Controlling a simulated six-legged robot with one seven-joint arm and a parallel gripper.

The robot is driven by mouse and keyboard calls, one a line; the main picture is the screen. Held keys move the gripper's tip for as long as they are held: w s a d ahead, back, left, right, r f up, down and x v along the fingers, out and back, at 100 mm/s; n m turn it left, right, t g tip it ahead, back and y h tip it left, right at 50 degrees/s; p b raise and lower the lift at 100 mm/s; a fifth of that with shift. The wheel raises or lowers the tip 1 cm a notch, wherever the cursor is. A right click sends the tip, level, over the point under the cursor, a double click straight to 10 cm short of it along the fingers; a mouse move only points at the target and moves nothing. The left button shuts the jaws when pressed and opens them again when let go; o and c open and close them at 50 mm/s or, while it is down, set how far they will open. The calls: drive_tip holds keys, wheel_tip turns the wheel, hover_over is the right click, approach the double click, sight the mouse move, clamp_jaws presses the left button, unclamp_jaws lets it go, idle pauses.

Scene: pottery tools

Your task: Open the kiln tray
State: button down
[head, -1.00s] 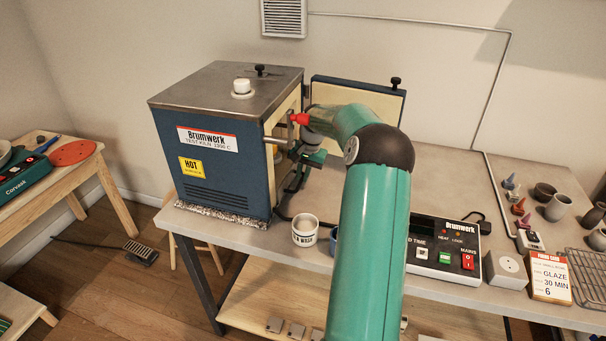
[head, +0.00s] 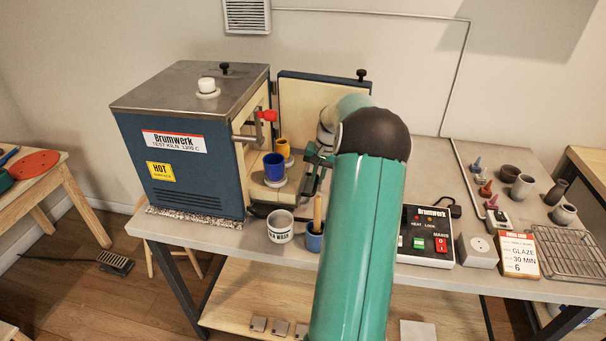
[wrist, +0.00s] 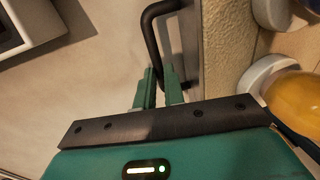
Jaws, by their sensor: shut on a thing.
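The blue kiln (head: 190,150) stands at the left of the bench with its front open. The cream kiln tray (head: 258,192) sticks out of the opening. A blue cup (head: 274,168) and a yellow cup (head: 284,150) stand on it; the yellow cup also shows in the wrist view (wrist: 297,95). My gripper (wrist: 160,80) is shut on the tray's black handle (wrist: 150,32) in the wrist view. In the head view my gripper (head: 314,160) is partly hidden by my arm, and the handle is hard to make out.
The kiln door (head: 292,112) stands open behind my arm. A white wash pot (head: 280,228) and a small blue pot (head: 314,240) stand at the bench's front edge.

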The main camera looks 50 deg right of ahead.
drive_tip(key=shift+s+d+r, duration=0.1)
drive_tip(key=shift+s+d, duration=0.25)
drive_tip(key=shift+s, duration=0.25)
drive_tip(key=c, duration=1.5)
unclamp_jaws()
drive_tip(key=r, duration=0.4)
drive_tip(key=s+r, duration=0.1)
drive_tip(key=r, duration=0.4)
drive_tip(key=s+d+r, duration=0.1)
drive_tip(key=r, duration=0.3)
drive_tip(key=shift+s+r, duration=0.1)
drive_tip(key=shift+r, duration=0.15)
